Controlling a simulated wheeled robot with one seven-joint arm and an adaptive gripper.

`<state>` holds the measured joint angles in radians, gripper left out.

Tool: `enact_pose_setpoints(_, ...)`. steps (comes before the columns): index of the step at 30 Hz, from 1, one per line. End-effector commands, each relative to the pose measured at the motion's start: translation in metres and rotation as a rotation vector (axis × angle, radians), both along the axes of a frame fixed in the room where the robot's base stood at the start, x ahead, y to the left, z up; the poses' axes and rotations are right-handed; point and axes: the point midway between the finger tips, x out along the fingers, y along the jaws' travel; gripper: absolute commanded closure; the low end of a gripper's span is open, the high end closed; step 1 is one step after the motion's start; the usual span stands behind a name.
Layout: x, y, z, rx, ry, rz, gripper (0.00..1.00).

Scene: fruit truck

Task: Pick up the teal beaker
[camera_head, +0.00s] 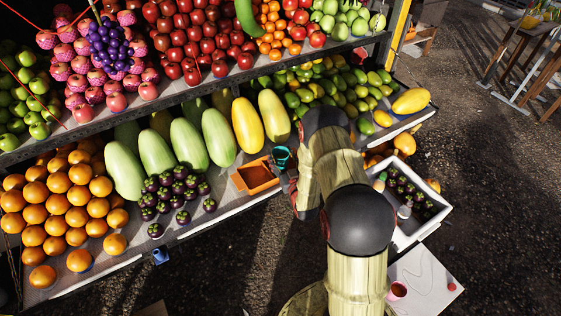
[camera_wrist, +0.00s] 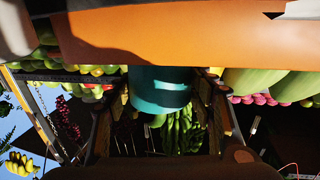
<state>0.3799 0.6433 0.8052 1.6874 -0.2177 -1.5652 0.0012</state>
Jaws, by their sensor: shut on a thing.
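The teal beaker (camera_head: 281,155) is at the front edge of the lower fruit shelf, just right of an orange open box. It also shows in the wrist view as a teal cylinder (camera_wrist: 160,92) between the two fingers. My gripper (camera_wrist: 163,98) is shut on the beaker, a finger on either side of it. In the head view my arm hides most of the gripper. I cannot tell whether the beaker touches the shelf.
The orange box (camera_head: 256,178) stands close beside the beaker; mangosteens (camera_head: 180,190) and large pale melons (camera_head: 190,143) lie to the left. The upper shelf edge (camera_head: 190,105) runs above. A white crate (camera_head: 408,232) stands right of my arm.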

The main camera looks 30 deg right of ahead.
Motion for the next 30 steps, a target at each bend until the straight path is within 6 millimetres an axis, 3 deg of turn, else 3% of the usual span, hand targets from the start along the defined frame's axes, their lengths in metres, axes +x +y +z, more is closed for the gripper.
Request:
enact_pose_setpoints(12, 0.000, 0.000, 0.000, 0.000, 0.000, 0.000, 0.77)
enact_pose_setpoints(30, 0.000, 0.000, 0.012, 0.000, -0.001, 0.000, 0.77)
